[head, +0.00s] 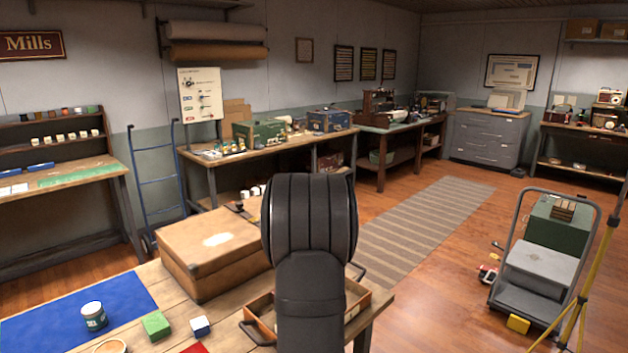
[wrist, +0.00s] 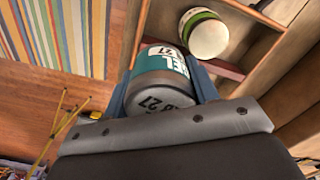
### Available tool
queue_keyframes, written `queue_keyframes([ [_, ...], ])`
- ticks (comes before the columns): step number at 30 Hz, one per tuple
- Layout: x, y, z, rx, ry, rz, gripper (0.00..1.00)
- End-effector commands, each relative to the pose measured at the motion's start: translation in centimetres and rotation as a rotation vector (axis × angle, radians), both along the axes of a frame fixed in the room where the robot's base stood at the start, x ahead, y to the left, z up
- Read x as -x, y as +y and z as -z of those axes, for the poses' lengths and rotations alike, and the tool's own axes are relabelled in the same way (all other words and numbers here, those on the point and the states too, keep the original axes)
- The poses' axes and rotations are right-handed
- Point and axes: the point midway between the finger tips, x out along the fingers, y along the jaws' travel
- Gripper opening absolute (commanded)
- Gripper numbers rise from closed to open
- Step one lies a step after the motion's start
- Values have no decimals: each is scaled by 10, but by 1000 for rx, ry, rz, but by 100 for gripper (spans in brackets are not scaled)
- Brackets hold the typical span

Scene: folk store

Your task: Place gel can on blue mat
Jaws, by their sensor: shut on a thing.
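My gripper (wrist: 163,82) is shut on a gel can (wrist: 160,92) in the wrist view. The can has a grey end, a teal and white band and part of a label reading "EL" and "27". In the head view my dark arm hides the gripper and this can. The blue mat (head: 50,310) lies at the lower left of the wooden table in the head view. Another can with a pale lid and green band (wrist: 207,35) sits in the wooden tray in the wrist view.
A large brown case (head: 215,250) stands behind the mat. The open wooden tray (head: 363,302) is partly behind my arm. The mat's left and back parts are clear.

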Motion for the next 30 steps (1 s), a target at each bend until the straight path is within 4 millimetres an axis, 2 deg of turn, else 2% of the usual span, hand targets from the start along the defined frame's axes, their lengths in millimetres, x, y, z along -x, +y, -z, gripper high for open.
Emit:
queue_keyframes([
  [3,0,-11,-1,0,-1,68,27],
  [6,0,-14,-1,0,-1,86,27],
  [11,0,-13,-1,0,-1,83,27],
  [14,2,-3,-1,0,-1,50,27],
  [17,7,20,1,0,-1,-36,27],
  [20,18,55,3,0,0,-175,27],
  [26,54,134,9,0,1,-514,27],
  [30,85,184,12,0,0,-753,27],
])
